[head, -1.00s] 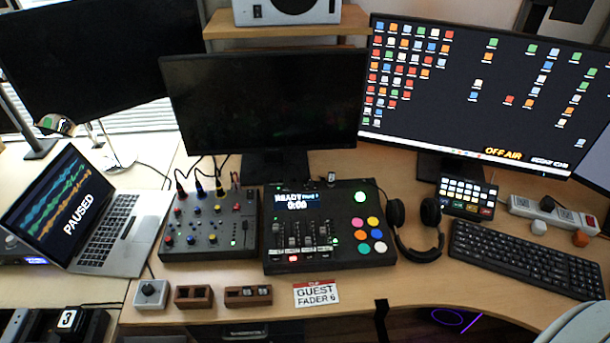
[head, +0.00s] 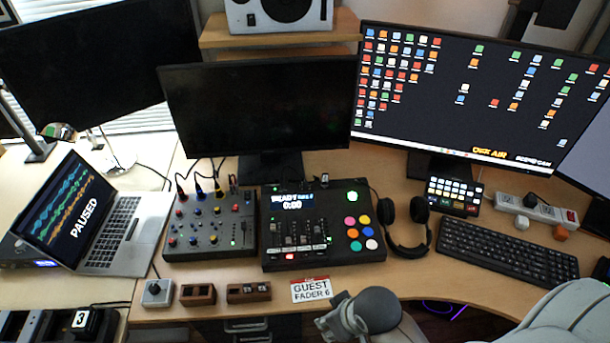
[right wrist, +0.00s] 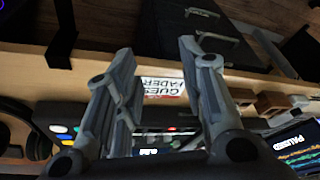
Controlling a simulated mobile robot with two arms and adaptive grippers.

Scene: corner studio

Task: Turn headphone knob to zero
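A small grey box with a round knob (head: 153,291) sits at the desk's front edge, left of two wooden blocks. A mixer (head: 210,226) with several coloured knobs stands behind it, and a black console (head: 318,228) with faders and coloured pads is to its right. I cannot tell which knob is the headphone knob; no label is readable. Black headphones (head: 407,232) lie right of the console. My right gripper (head: 335,316) is by the front edge, below the guest fader card. In the right wrist view its fingers (right wrist: 157,52) are apart and empty. My left gripper is not in view.
Two wooden blocks (head: 198,294) (head: 249,292) and the "GUEST FADER 6" card (head: 311,290) line the front edge. A laptop (head: 110,225) reading PAUSED is at left. A keyboard (head: 508,248) and button pad (head: 454,197) are at right. Monitors stand behind.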

